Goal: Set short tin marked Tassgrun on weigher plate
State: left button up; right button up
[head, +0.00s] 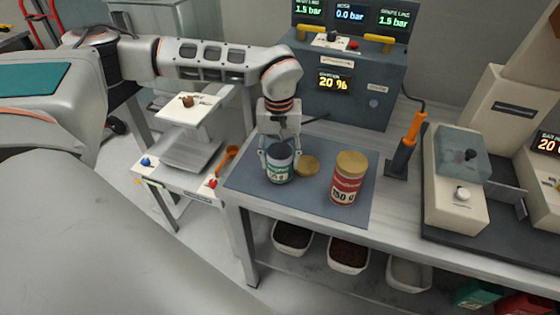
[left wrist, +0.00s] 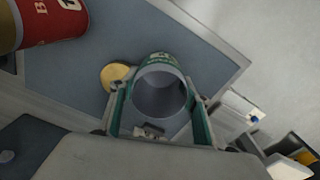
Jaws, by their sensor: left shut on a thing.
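A short tin (head: 280,171) with a green and white label is between the fingers of my left gripper (head: 279,158), over the dark mat. Its label is too small to read fully. In the left wrist view the tin (left wrist: 160,92) shows an open top and a dark, apparently empty inside, with a finger on each side. I cannot tell whether it touches the mat. A flat grey plate (head: 190,153) sits on the low stand at left; it may be the weigher plate. My right gripper is not in view.
A gold lid (head: 308,166) lies beside the short tin. A taller red tin (head: 347,185) with a gold lid stands to its right on the mat (head: 240,178). An orange-handled tool (head: 410,135) and a machine (head: 455,185) are farther right. An orange scoop (head: 226,158) lies on the stand.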

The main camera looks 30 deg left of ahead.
pick_arm(q)
jog(key=shift+f, duration=0.6)
jog(key=shift+f, duration=0.1)
jog(key=o, duration=1)
